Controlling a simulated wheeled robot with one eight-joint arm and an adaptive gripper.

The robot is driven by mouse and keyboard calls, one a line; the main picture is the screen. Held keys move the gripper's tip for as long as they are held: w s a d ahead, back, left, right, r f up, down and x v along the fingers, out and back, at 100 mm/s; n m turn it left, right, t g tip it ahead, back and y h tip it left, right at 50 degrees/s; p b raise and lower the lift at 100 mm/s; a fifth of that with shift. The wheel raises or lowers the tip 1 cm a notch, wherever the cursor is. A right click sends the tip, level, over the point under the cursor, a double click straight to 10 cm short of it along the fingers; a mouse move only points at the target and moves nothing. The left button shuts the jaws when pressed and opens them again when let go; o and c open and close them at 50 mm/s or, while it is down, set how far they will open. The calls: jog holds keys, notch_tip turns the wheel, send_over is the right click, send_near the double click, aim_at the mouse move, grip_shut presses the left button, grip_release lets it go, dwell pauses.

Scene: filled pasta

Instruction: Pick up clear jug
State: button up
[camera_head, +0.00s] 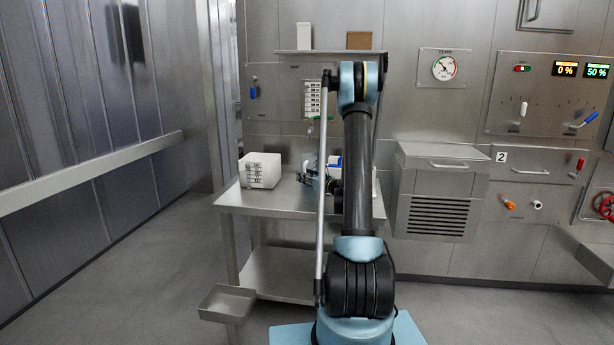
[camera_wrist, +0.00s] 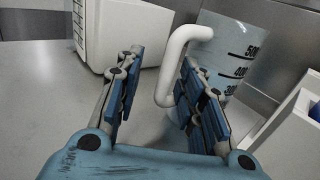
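The clear jug (camera_wrist: 232,55) stands at the right of the wrist view, with black graduation marks and a white handle (camera_wrist: 176,58) facing left. My gripper (camera_wrist: 161,58) is open, with its blue-padded fingers spread and nothing gripped. The upright part of the handle shows between the two fingers, nearer the right one. The right finger covers part of the jug's lower side; I cannot tell whether it touches the jug or handle. In the head view my arm hides most of the area around my gripper, and I cannot make out the jug clearly.
A white box with black markings (camera_head: 260,170) stands at the left of the metal table (camera_head: 285,207); it also shows in the wrist view (camera_wrist: 125,35). A white open container (camera_wrist: 283,125) is close at the right of the jug. Bare tabletop lies at the wrist view's left.

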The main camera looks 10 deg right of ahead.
jog(key=shift+d, duration=0.3)
grip_shut()
jog(key=shift+r, duration=0.1)
